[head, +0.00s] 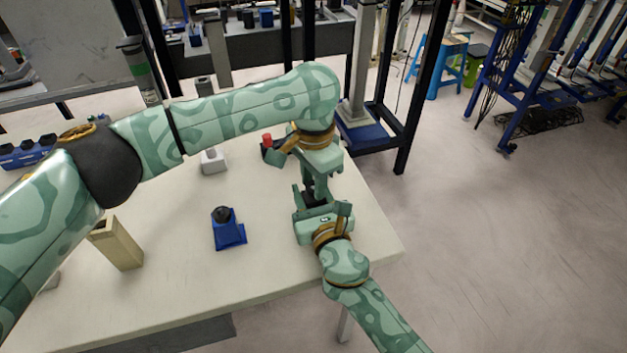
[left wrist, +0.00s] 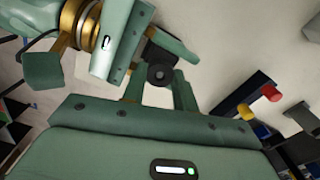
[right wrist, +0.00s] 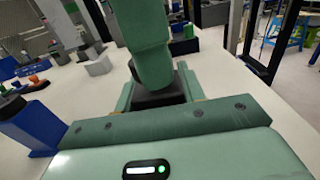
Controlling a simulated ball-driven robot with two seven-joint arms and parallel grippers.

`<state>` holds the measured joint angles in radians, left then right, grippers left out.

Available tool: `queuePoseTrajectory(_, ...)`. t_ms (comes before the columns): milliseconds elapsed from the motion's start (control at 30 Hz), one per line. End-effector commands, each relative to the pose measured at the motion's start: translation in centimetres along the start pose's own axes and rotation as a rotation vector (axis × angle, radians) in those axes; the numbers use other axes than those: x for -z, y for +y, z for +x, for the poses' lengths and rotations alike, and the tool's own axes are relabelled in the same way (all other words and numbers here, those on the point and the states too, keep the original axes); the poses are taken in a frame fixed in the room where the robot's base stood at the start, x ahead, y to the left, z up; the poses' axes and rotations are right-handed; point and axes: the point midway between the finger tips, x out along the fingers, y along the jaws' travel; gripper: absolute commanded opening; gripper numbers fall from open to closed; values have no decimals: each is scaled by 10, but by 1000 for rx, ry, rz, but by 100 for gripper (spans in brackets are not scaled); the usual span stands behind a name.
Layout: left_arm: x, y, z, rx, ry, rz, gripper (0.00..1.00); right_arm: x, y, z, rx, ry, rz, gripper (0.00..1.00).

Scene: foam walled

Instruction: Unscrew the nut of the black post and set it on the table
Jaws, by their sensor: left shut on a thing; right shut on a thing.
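The black post (head: 312,197) is between my two grippers over the right part of the table. Its dark square base (left wrist: 166,52) shows in the left wrist view. My right gripper (head: 314,205) is shut on the base, which also shows between its fingers in the right wrist view (right wrist: 158,98). My left gripper (head: 314,186) points down from above, shut on the round black nut (left wrist: 160,75) at the post's top. The fingers and arms hide most of the post. I cannot tell whether the nut is still threaded on.
On the table (head: 180,275), a blue post with a dark top (head: 229,232) stands left of the grippers. A tan open box (head: 120,246) is at front left, a pale grey block (head: 213,161) behind. A red-topped dark piece (head: 267,141) is near my left arm. Front-middle is clear.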

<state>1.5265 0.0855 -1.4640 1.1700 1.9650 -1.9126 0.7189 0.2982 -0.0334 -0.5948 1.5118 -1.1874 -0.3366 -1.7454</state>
Motion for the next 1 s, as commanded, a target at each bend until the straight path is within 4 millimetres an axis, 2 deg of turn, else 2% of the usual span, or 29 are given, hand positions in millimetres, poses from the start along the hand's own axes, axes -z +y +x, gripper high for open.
queuePoseTrajectory(400, 0, 0, -15, 1, 1, 0, 1, 0, 0, 0, 0, 0, 0, 0)
queuePoseTrajectory(767, 0, 0, -17, 1, 1, 0, 1, 0, 0, 0, 0, 0, 0, 0)
queuePoseTrajectory(1000, 0, -1, -48, 4, 3, 0, 1, 0, 0, 0, 0, 0, 0, 0)
